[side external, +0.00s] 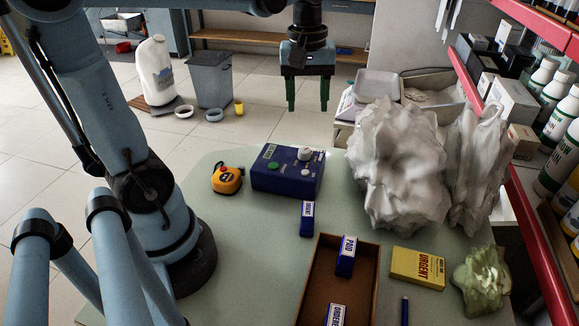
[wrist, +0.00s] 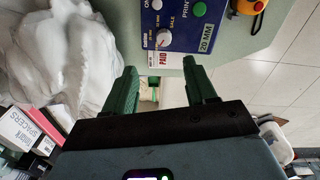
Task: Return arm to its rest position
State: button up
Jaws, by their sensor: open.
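My gripper (side external: 308,106) hangs in the air above the far side of the work table, pointing down. Its two green fingers are apart with nothing between them. In the wrist view my gripper (wrist: 162,76) also shows open and empty. The blue control box (side external: 287,171), with a green button and white knobs, stands on the table below my gripper, apart from it. The box also shows at the top of the wrist view (wrist: 178,30).
A brown tray (side external: 312,285) holds a PAID stamp (side external: 346,257) and another stamp. A further stamp (side external: 307,219) lies outside it. A yellow URGENT box (side external: 417,267), a tape measure (side external: 227,179) and large crumpled white bags (side external: 398,165) occupy the table. A red-edged shelf (side external: 500,130) borders the right.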

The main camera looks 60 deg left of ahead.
jog(key=s+d+f+m+t, duration=0.3)
jog(key=d+m+t, duration=0.3)
jog(key=m, duration=0.5)
jog(key=shift+s+d+f+m+t, duration=0.3)
jog(key=shift+d+f+m, duration=0.1)
jog(key=shift+d+f, duration=0.55)
jog(key=shift+r, duration=0.15)
